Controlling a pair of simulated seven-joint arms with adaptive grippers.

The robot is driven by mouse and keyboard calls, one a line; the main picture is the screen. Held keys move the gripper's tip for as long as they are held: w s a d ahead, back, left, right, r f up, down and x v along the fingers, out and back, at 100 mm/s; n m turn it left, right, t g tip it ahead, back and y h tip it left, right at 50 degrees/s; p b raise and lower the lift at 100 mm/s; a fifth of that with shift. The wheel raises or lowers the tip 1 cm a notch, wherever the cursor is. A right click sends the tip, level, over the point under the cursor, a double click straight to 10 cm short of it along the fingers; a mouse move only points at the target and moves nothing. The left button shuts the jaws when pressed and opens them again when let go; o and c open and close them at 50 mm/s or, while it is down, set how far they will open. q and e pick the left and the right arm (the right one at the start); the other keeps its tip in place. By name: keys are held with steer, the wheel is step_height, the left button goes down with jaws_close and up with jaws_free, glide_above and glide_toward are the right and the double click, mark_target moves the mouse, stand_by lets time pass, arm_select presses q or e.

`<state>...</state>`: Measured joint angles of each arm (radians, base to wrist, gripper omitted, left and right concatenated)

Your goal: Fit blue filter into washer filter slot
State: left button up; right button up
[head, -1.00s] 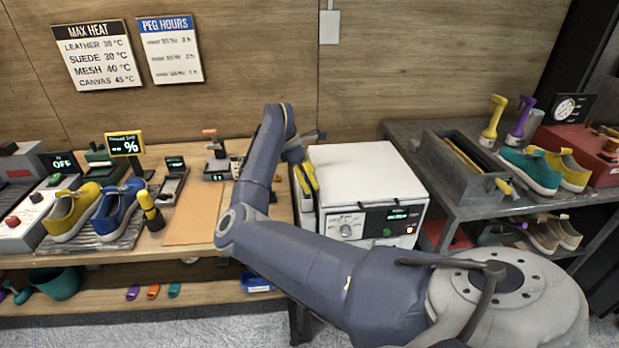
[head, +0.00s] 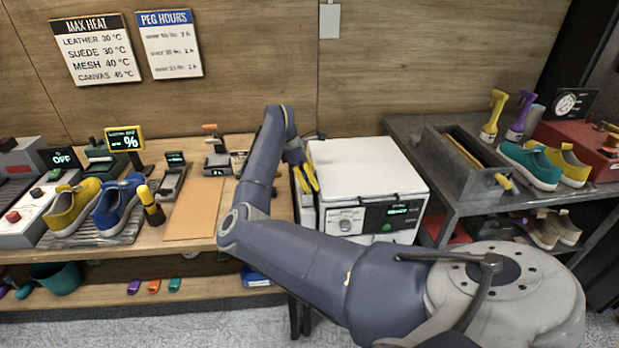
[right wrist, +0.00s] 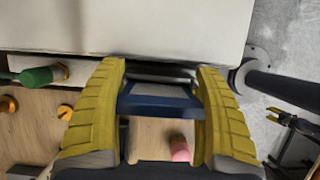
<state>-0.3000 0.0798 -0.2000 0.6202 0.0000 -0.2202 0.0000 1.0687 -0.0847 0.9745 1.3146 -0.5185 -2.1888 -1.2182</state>
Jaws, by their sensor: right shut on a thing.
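The washer is a white box (head: 367,168) with a dial and a green-lit display, standing at the right end of the wooden bench. My right gripper (head: 306,178) is at the washer's left side, its yellow fingers pointing down. In the right wrist view its fingers (right wrist: 160,95) are shut on the blue filter (right wrist: 160,103), a dark blue frame spanning between them. The filter lies close against the washer's edge (right wrist: 170,30), by a dark gap (right wrist: 160,72). I cannot tell whether it has entered the slot. The filter is hidden in the head view. My left gripper is not in view.
A yellow sneaker (head: 72,208) and a blue sneaker (head: 118,205) sit on a rack at left. A brown mat (head: 194,209) lies left of my arm. A grey bin (head: 462,160) stands right of the washer. A green-capped part (right wrist: 38,76) is beside the gripper.

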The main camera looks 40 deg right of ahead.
steer(key=o, duration=1.2)
steer(key=shift+v, duration=5.95)
